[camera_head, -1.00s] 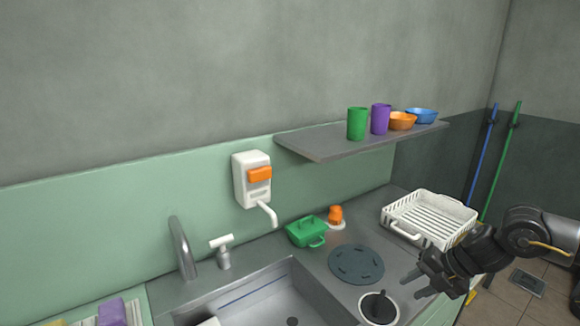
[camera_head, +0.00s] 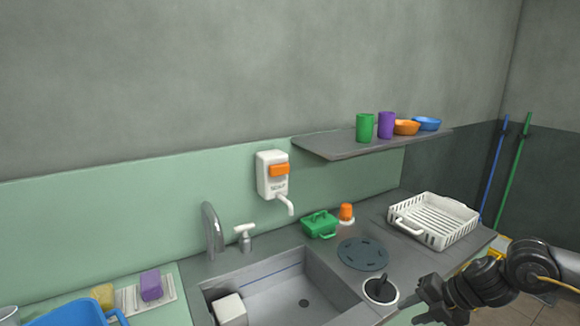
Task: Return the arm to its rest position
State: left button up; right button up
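My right gripper (camera_head: 428,302) is at the lower right, by the front edge of the counter. Its fingers look apart, with nothing seen between them. It is just right of the round black-and-white fitting (camera_head: 381,290) on the counter; I cannot tell if they touch. My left gripper is out of the frame.
A sink (camera_head: 290,285) with a faucet (camera_head: 213,230) fills the lower middle. A white dish rack (camera_head: 434,219), green container (camera_head: 319,224) and orange-topped item (camera_head: 346,212) stand on the counter. A soap dispenser (camera_head: 272,174) and a shelf (camera_head: 345,146) with cups hang on the wall.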

jog(key=s+a+f+m+t+y, duration=0.2)
jog(key=s+a+m, duration=0.2)
jog(key=a, duration=0.8)
jog(key=s+a+f+m+t+y, duration=0.1)
jog(key=s+a+f+m+t, duration=0.2)
jog(key=a, duration=0.8)
jog(key=s+d+f+m+g+h, duration=0.35)
jog(key=s+d+f+m, duration=0.25)
jog(key=s+d+m, duration=0.5)
jog(key=s+d+f+m+g+h, duration=0.2)
jog(key=s+d+f+m+h, duration=0.4)
jog(key=s+m, duration=0.5)
jog(key=s+d+f+n+g, duration=0.1)
jog(key=s+f+n+g, duration=0.15)
jog(key=f, duration=2.35)
jog(key=s+d+f, duration=0.3)
jog(key=s+f, duration=1.3)
jog(key=shift+s+y, duration=0.35)
jog(key=shift+s, duration=0.05)
jog(key=shift+o, duration=0.5)
jog(key=shift+s+d+f, duration=0.1)
jog(key=shift+s+f, duration=0.1)
jog(key=shift+s, duration=0.2)
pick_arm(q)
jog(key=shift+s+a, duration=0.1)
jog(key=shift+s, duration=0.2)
